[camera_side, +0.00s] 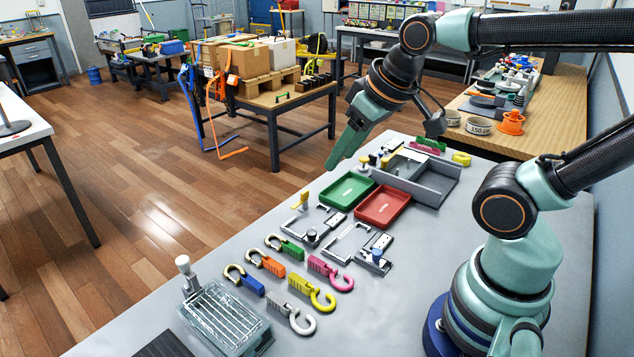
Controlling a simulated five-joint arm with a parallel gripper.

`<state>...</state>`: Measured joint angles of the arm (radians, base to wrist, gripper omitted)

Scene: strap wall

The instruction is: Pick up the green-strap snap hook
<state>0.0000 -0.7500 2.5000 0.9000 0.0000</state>
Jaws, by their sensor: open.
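The green-strap snap hook (290,250) lies flat on the grey table, at the far end of the left row of hooks. Its hook end is at the left and its green strap at the right. My gripper (329,166) is open and points down at the table's far left edge. It is well above and beyond the green hook, apart from it. I see no object between the fingers, though they overlap in this view.
Orange (270,264) and blue (250,283) hooks lie on the near side; pink (331,272), yellow (313,293) and white (290,317) hooks lie to the right. Clamps (311,233), a green tray (346,191) and a red tray (382,206) stand beyond. A clear box (225,318) is nearest.

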